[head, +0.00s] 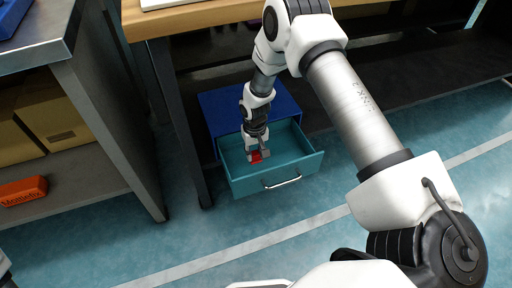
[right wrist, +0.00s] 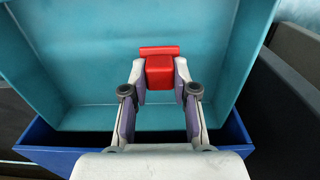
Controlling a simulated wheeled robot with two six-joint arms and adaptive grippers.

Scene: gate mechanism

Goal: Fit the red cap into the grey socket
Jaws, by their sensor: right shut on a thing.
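The red cap (head: 256,157) is in my right gripper (head: 257,153), which is shut on it inside the open teal drawer (head: 244,185). In the right wrist view the red cap (right wrist: 160,71) sits between the two fingertips of the right gripper (right wrist: 160,78), with a wider flat red edge at its far side. The drawer's bare teal floor and walls (right wrist: 90,50) surround it there. I cannot tell whether the cap touches the drawer floor. I cannot make out the grey socket in either view. My left gripper is not in view.
The drawer slides out of a blue cabinet (head: 228,105) under a wooden-topped table (head: 190,20). A grey bench (head: 100,100) stands at left, with cardboard boxes (head: 55,110) and an orange-red box (head: 23,191) on its shelf. The floor in front of the drawer is clear.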

